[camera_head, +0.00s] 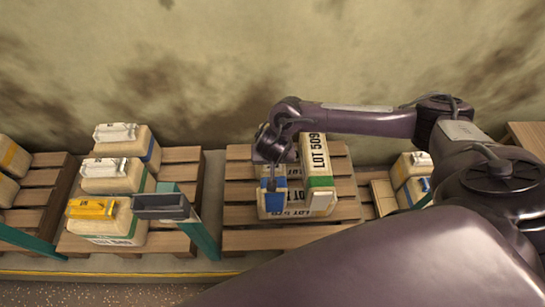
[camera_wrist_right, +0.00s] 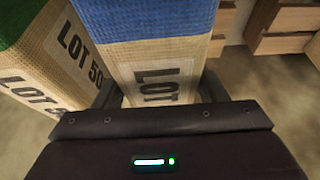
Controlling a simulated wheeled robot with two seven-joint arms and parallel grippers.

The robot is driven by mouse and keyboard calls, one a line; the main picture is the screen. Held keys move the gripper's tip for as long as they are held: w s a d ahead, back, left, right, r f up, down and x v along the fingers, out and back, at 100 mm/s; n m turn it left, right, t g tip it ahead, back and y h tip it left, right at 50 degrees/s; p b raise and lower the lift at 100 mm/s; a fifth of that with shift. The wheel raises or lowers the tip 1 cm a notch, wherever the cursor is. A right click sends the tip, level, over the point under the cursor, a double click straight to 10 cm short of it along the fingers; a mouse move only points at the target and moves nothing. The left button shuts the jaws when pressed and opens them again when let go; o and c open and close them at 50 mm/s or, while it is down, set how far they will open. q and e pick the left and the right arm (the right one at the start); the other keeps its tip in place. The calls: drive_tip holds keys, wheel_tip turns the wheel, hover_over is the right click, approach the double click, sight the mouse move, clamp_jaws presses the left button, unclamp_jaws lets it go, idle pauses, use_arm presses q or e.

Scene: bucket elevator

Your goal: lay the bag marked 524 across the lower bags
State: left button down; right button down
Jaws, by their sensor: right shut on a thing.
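In the head view my right gripper (camera_head: 272,165) is over the middle pallet, shut on a tan bag with a blue band (camera_head: 273,190). In the right wrist view the held blue-banded bag (camera_wrist_right: 150,60) lies between the fingers (camera_wrist_right: 160,95). It shows "LOT", but its number is hidden, so I cannot tell whether it is 524. A green-banded bag marked LOT 509 (camera_head: 317,160) is close beside it on the right; it also shows at the left of the right wrist view (camera_wrist_right: 55,60). Lower bags (camera_head: 290,213) with a partly hidden LOT label show underneath. My left gripper is out of view.
The middle pallet (camera_head: 240,240) has bare slats on its left. Bags with white and yellow pieces on top (camera_head: 120,180) stand on the pallet to the left, near a dark grey block (camera_head: 160,206) and a teal rail (camera_head: 200,238). More bags (camera_head: 412,170) stand at right. A stained wall is behind.

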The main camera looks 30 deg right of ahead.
drive_tip(key=shift+w+f, duration=0.1)
drive_tip(key=shift+w, duration=0.05)
idle(0.3)
drive_tip(key=shift+c, duration=1)
unclamp_jaws()
drive_tip(key=shift+s+f, duration=0.3)
drive_tip(key=p+v, duration=0.4)
drive_tip(key=v, duration=0.3)
drive_tip(key=shift+w+r, duration=0.15)
drive_tip(key=shift+r, duration=0.45)
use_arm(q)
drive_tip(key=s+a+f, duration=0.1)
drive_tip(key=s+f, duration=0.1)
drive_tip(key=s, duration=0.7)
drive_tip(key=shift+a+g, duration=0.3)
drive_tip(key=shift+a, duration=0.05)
use_arm(e)
drive_tip(key=shift+s+f, duration=0.1)
drive_tip(key=shift+s, duration=0.1)
